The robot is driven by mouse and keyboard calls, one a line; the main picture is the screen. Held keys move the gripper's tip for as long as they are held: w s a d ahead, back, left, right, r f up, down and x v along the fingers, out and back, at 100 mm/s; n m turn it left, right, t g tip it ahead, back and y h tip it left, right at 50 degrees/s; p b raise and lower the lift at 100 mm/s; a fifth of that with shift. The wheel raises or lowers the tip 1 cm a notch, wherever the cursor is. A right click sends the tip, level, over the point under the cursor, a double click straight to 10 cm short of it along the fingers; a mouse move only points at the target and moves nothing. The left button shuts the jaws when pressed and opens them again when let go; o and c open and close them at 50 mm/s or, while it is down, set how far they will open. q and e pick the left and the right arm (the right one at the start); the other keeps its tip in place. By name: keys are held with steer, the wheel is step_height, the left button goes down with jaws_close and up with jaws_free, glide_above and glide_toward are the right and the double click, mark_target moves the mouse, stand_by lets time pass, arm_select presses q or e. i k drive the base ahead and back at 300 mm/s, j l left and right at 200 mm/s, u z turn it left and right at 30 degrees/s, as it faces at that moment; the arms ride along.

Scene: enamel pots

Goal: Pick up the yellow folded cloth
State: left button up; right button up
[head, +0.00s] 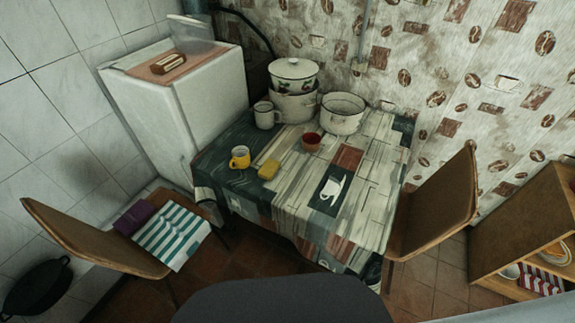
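A small yellow block-shaped item (268,169), which looks like the yellow folded cloth, lies flat on the table near its front left. It sits just right of a yellow mug (240,157) and apart from it. Nothing covers it. Neither of my grippers shows in the head view.
The table (285,206) has a patterned cover. Enamel pots (342,113), a white mug (266,115) and a red cup (311,142) stand farther back. Chairs flank it, the left one (90,240) holding a striped cloth (172,237). A white fridge (185,105) stands behind left.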

mark_target(271, 168)
steer(key=i+j+z, duration=0.2)
steer(key=z, duration=0.15)
steer(key=i+j+z, duration=0.15)
steer(key=j+z, duration=0.2)
steer(key=i+j+z, duration=0.15)
steer(key=j+z, duration=0.2)
steer(key=j, duration=0.1)
